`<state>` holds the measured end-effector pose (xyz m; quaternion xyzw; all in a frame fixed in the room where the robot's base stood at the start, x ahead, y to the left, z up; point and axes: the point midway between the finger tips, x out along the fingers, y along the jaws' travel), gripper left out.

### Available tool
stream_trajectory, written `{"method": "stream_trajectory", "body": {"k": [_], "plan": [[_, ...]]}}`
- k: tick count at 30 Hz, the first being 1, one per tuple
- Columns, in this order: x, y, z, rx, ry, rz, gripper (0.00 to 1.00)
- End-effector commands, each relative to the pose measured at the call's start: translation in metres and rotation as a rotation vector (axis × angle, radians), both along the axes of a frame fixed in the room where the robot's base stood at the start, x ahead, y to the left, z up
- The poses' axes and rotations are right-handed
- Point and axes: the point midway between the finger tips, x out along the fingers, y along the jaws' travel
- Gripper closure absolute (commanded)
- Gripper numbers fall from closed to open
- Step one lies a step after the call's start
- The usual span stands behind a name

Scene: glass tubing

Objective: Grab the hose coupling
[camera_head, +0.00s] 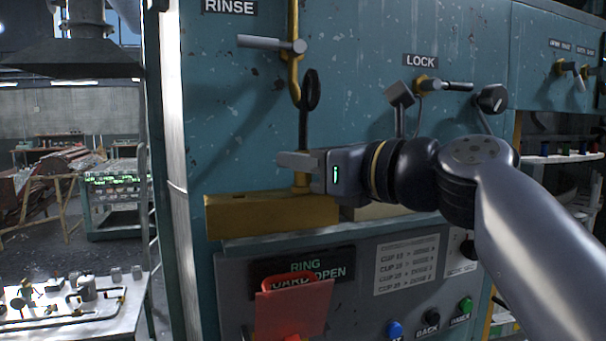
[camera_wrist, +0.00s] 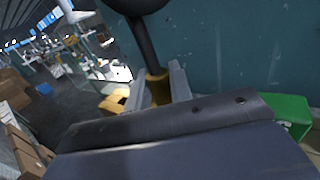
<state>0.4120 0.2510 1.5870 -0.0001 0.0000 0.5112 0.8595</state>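An upright black rod with a dark ring (camera_head: 311,90) at its top stands in a brass collar (camera_head: 301,181) on a yellow block (camera_head: 270,213). This may be the hose coupling; no label confirms it. My gripper (camera_head: 298,160) reaches in from the right at the rod's lower end. In the wrist view, its two fingers (camera_wrist: 160,82) stand apart, one on each side of the brass collar (camera_wrist: 156,92). I cannot tell whether they press on it or leave a small gap. The near finger partly hides the rod and collar in the head view.
A brass pipe (camera_head: 293,70) runs down behind the ring. A RINSE lever (camera_head: 272,44) and a LOCK lever (camera_head: 445,86) stick out of the teal panel. A red guard (camera_head: 293,308) and buttons (camera_head: 395,329) lie below the ledge. Open floor shows at the left.

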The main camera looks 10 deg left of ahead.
Motion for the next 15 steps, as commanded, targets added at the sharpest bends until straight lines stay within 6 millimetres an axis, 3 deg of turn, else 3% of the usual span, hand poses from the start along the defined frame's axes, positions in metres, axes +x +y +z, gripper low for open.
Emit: {"method": "stream_trajectory", "body": {"k": [7, 15], "plan": [[-0.0002, -0.0001, 0.0001, 0.0, 0.0, 0.0, 1.0], [-0.0002, -0.0001, 0.0007, 0.001, 0.0, 0.0, 1.0]]}}
